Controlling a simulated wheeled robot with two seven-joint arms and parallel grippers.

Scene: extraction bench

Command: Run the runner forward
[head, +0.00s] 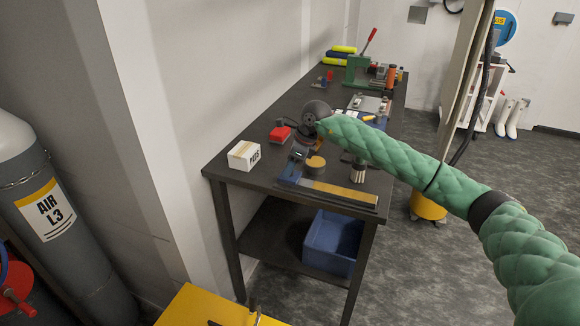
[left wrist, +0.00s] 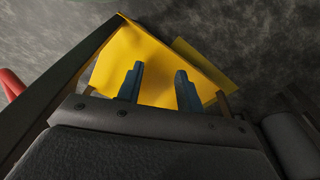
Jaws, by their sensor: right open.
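A low rail (head: 343,192) with a yellow strip lies along the near end of the dark bench.
A white labelled box (head: 244,155) and a red object (head: 280,134) stand left of the rail. A cup of upright sticks (head: 358,172) stands behind it. A blue bin (head: 332,242) is below. A grey gas cylinder (head: 50,215) stands at the left.

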